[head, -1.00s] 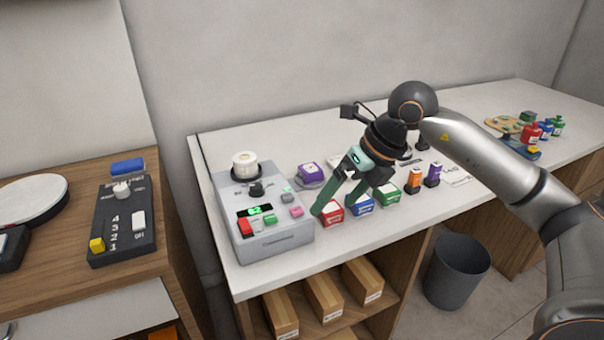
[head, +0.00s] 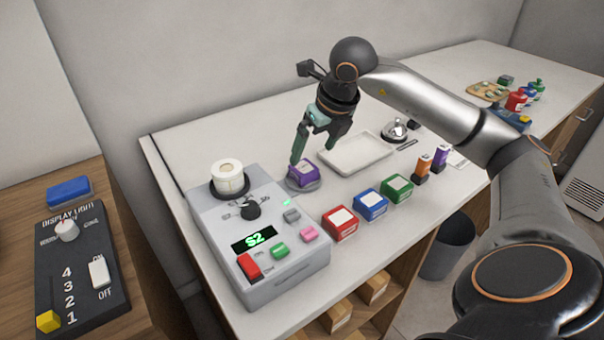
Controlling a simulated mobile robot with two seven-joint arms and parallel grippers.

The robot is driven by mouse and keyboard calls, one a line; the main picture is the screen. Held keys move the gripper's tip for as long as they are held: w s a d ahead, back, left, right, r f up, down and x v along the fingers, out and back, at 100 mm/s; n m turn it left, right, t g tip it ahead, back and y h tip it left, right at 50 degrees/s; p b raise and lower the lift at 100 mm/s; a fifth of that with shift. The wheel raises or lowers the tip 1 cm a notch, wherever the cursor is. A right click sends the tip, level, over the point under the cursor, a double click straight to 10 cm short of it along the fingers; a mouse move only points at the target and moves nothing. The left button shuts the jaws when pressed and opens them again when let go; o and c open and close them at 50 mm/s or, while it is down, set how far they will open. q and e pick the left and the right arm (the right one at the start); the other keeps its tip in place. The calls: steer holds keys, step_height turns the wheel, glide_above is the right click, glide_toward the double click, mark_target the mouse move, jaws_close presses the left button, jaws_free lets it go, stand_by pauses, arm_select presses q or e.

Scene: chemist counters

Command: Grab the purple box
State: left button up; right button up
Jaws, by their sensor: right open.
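The purple box (head: 302,174) has a white label on top and sits on a small round grey plate (head: 305,186) behind the row of coloured boxes. My right gripper (head: 313,158) is open above and just behind the purple box, its fingers pointing down. The left fingertip is close to the box's top left edge; I cannot tell whether it touches. Nothing is between the fingers. My left gripper is not in view.
A grey machine (head: 258,240) with buttons stands left of the box. Red (head: 340,224), blue (head: 370,205) and green (head: 397,188) boxes stand in front. A white tray (head: 356,152) and a bell (head: 394,131) are to the right.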

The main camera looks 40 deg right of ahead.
mark_target(303, 166)
steer(key=x, duration=0.7)
steer(key=shift+w+a+r, duration=0.15)
steer(key=shift+w+a, duration=0.05)
steer(key=shift+w, duration=0.1)
steer(key=shift+r, duration=0.1)
jaws_close()
stand_by(0.4)
